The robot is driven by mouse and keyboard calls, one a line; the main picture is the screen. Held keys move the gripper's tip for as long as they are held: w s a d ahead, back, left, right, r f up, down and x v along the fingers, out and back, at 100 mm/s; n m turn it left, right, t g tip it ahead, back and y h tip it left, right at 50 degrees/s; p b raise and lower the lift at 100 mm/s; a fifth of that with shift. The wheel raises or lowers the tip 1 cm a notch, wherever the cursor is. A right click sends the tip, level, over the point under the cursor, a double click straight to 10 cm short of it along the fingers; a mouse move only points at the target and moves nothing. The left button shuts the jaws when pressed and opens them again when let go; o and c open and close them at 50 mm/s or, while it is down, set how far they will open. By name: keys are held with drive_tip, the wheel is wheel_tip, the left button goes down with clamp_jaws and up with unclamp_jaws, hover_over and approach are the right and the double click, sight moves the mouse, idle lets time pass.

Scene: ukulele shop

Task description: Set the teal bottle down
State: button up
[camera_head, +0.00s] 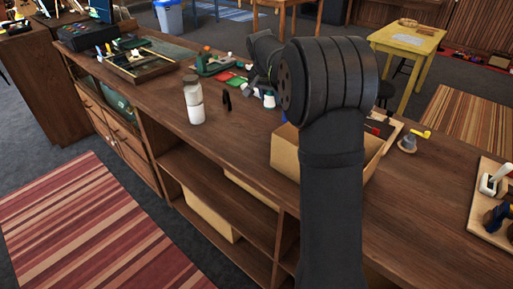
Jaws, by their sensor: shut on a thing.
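My arm rises through the middle of the picture, and its big dark elbow covers much of what is behind it. Past the elbow, on its left, my gripper (268,80) shows in part, low over the far half of the wooden counter (235,150). It is shut on a small teal and white thing (268,99), which I take to be the teal bottle. The fingers are small and partly hidden. I cannot tell whether the bottle's base touches the counter.
A white bottle (194,101) and a black clip-like thing (226,101) stand left of the gripper. Small green and red items (212,63) lie behind. A cardboard box (285,152) is partly behind my arm. The counter's front left is clear.

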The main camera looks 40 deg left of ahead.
drive_tip(key=s+d+m+g+h, duration=0.1)
drive_tip(key=s+d+m+h, duration=0.1)
drive_tip(key=s+m, duration=0.45)
drive_tip(key=s+d+m+h, duration=0.3)
drive_tip(key=s+m, duration=0.3)
drive_tip(key=m, duration=0.1)
drive_tip(key=shift+n, duration=0.25)
drive_tip(key=f, duration=1)
drive_tip(key=shift+w+a, duration=0.1)
drive_tip(key=shift+a, duration=0.1)
drive_tip(key=shift+f, duration=0.2)
drive_tip(key=o, duration=1)
drive_tip(key=shift+r, duration=0.15)
drive_tip(key=v, duration=1.2)
drive_tip(key=shift+w+d+r, duration=0.1)
